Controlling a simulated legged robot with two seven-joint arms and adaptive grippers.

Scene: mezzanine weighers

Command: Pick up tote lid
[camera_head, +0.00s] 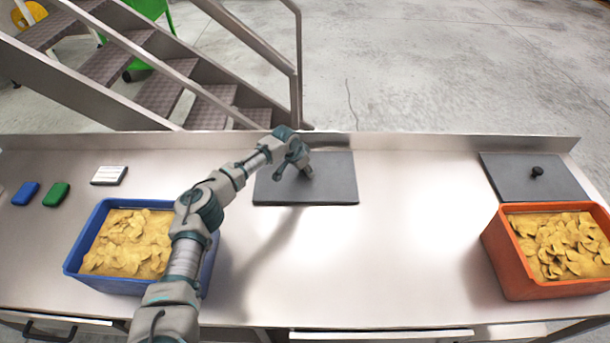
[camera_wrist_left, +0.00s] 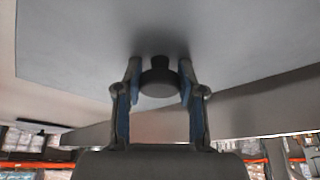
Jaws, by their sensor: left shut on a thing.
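A dark grey flat tote lid (camera_head: 335,182) lies on the steel counter near its back edge, right of the blue tote. My left gripper (camera_head: 307,172) is at the left half of this lid and is shut on its knob. In the left wrist view the black round knob (camera_wrist_left: 158,80) sits between the two fingers of the left gripper (camera_wrist_left: 158,82), with the lid's grey surface (camera_wrist_left: 75,50) beyond. A second grey lid (camera_head: 520,180) with a black knob lies at the far right. My right gripper is not in view.
A blue tote (camera_head: 75,262) and an orange tote (camera_head: 507,268), both full of yellow chips, stand on the counter (camera_head: 400,250). Blue (camera_head: 26,193), green (camera_head: 56,194) and white (camera_head: 109,175) small items lie at the left. The counter middle is clear; metal stairs (camera_head: 180,75) rise behind.

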